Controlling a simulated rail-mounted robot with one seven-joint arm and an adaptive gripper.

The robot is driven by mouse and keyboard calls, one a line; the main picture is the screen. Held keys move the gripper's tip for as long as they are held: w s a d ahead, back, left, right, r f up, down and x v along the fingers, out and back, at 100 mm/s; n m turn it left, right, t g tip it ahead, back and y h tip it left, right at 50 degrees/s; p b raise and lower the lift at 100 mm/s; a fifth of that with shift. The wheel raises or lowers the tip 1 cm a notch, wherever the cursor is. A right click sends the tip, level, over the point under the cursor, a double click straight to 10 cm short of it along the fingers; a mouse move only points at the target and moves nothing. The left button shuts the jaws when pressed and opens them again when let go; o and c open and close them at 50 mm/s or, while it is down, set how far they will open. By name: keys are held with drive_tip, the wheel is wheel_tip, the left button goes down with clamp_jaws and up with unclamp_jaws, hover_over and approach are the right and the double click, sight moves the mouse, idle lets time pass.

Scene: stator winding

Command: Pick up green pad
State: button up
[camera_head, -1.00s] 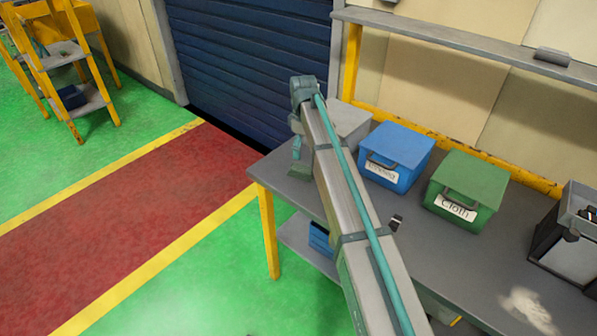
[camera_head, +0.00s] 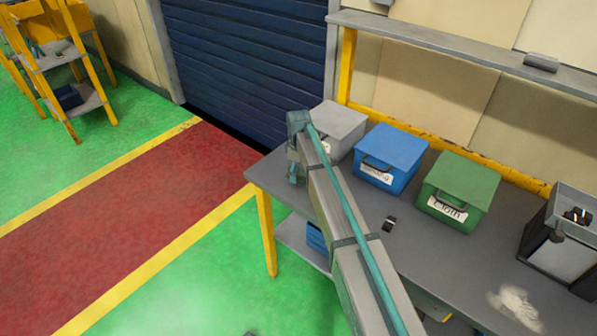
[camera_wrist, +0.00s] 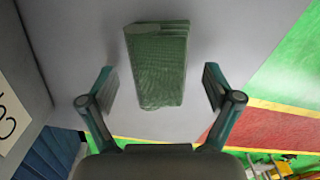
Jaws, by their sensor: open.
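The green pad (camera_wrist: 157,65) is a ribbed, textured block on the grey table. It shows in the upper middle of the wrist view, and I cannot make it out in the head view, where my arm covers part of the table. My gripper (camera_wrist: 158,88) is open. Its two fingers stand on the left and right of the pad with a gap on each side, not touching it. In the head view my gripper (camera_head: 296,172) hangs at the end of my arm, low over the table's left end.
A grey box (camera_head: 340,125), a blue box (camera_head: 391,155) and a green box labelled Cloth (camera_head: 460,187) stand along the table's back. A small dark object (camera_head: 390,223) lies before them. A black-and-grey holder (camera_head: 560,240) and a white rag (camera_head: 514,305) are at right.

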drive_tip(key=shift+f, duration=0.1)
drive_tip(key=c, duration=1.1)
drive_tip(key=shift+c, duration=0.2)
drive_tip(key=shift+r+b, duration=0.65)
drive_tip(key=shift+b, duration=0.05)
drive_tip(key=s+d+r+b, duration=0.1)
drive_tip(key=r, duration=0.1)
drive_tip(key=s+r+b, duration=0.1)
drive_tip(key=r, duration=0.1)
drive_tip(key=s+d+r+b, duration=0.1)
drive_tip(key=r, duration=0.1)
drive_tip(key=shift+s+d+r, duration=0.2)
drive_tip(key=shift+s+d, duration=0.15)
drive_tip(key=s+d+r+b, duration=0.2)
drive_tip(key=s+d+r, duration=0.3)
drive_tip(key=s, duration=0.2)
drive_tip(key=shift+s+d+r+b, duration=0.15)
drive_tip(key=shift+s+d+b, duration=0.15)
drive_tip(key=shift+d+b, duration=0.1)
